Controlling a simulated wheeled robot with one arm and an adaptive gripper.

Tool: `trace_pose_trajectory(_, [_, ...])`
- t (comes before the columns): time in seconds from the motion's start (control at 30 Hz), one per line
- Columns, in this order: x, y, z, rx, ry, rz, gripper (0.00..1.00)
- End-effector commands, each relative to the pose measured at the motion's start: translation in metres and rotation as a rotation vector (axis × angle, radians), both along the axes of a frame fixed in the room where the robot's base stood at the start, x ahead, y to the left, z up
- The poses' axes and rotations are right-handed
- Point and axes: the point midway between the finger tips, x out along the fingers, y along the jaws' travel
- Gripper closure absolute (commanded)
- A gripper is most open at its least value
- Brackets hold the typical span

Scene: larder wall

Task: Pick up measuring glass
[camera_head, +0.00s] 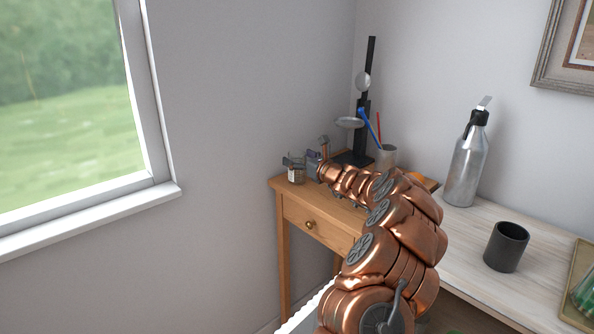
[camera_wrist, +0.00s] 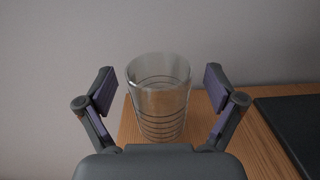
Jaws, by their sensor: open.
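The measuring glass (camera_wrist: 158,100) is a clear, slightly flared glass with dark ring lines. It stands upright on the small wooden table (camera_wrist: 252,143) in the wrist view. My gripper (camera_wrist: 160,90) is open, with one finger on each side of the glass and a gap on both sides. In the head view the glass (camera_head: 296,169) is small at the table's left back corner, with a pale label or mark on it. My gripper (camera_head: 305,163) is beside it there, and its fingers partly overlap the glass.
A black stand (camera_head: 363,110) with a round dish is behind my arm. A window (camera_head: 70,100) and walls bound the left and back.

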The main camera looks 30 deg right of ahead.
Motion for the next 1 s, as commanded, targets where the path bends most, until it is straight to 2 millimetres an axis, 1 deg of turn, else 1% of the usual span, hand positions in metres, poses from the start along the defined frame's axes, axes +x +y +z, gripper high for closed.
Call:
trace_pose_trajectory(0.1, [0.0058, 0.0015, -0.0011, 0.000, 0.002, 0.002, 0.07])
trace_pose_trajectory(0.37, [0.0065, 0.0016, -0.0003, 0.000, 0.000, 0.002, 0.07])
trace_pose_trajectory(1.0, [0.0062, 0.0014, 0.0000, -0.001, -0.001, 0.002, 0.74])
